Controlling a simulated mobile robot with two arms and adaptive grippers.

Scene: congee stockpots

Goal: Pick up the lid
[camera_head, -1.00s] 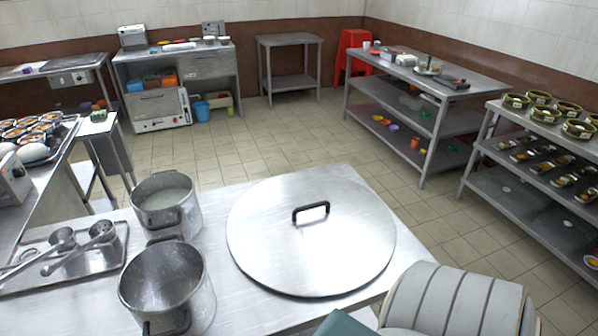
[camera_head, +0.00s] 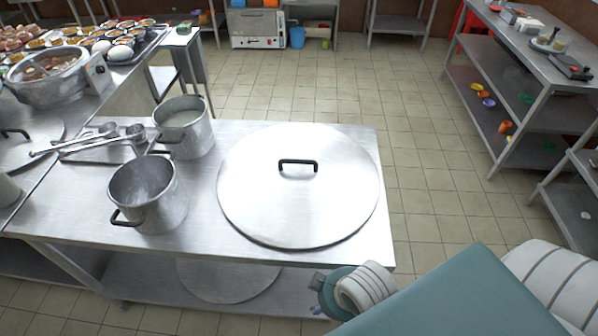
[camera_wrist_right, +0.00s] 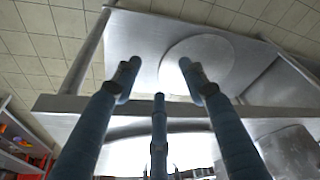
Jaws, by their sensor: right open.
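The lid (camera_head: 300,210) is a large, round, flat metal disc with a black arched handle (camera_head: 298,163) at its middle. It lies flat on the right part of the steel table in the head view. In the right wrist view its bright surface (camera_wrist_right: 183,150) shows beyond the table edge, partly hidden by my fingers. My right gripper (camera_wrist_right: 160,80) is open and empty, its fingers spread in front of the table's edge. In the head view only part of its teal hand shows below the table's front right corner. My left gripper is not in view.
Two metal pots, a front one (camera_head: 147,195) and a back one (camera_head: 184,126), stand left of the lid on the steel table (camera_head: 225,250). Ladles lie on a tray (camera_head: 105,152) farther left. Another round disc (camera_head: 228,282) lies on the lower shelf. Open floor is behind and right.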

